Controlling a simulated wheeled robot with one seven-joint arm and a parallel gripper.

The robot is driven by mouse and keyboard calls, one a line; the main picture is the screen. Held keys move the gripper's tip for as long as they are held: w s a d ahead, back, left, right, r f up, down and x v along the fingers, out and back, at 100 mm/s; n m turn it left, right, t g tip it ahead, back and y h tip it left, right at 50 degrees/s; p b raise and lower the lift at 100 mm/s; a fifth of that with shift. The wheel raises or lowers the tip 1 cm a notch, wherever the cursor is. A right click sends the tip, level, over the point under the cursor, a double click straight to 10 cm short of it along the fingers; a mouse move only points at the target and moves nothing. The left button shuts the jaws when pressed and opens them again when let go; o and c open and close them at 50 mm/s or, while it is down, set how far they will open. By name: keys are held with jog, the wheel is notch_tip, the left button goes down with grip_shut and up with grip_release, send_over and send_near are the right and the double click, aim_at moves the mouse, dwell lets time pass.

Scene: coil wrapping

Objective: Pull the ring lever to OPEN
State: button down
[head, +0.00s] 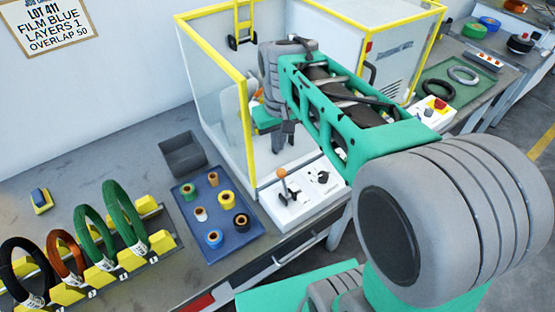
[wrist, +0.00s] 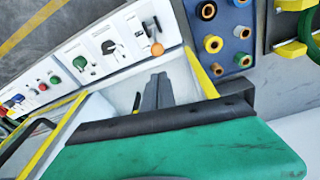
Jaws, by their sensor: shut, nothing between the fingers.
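The ring lever (head: 282,184) is a short handle with an orange ball, standing on a white control panel (head: 292,212) at the bench's front edge. Its orange ball also shows in the wrist view (wrist: 157,48), near the top centre. My gripper (head: 282,140) is shut and empty, hanging above and behind the lever, apart from it. In the wrist view its dark fingers (wrist: 156,92) lie below the orange ball in the picture. The lettering by the lever is too small to read.
A black knob (head: 322,177) sits right of the lever. A blue tray (head: 188,190) with several spools is to the left. Coils stand on a yellow rack (head: 160,240) at left.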

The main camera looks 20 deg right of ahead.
jog(key=p, duration=0.1)
send_near(284, 183)
jog(key=w+f, duration=0.5)
jog(key=w, duration=0.1)
jog(key=shift+s+a+f, duration=0.2)
jog(key=shift+a, duration=0.05)
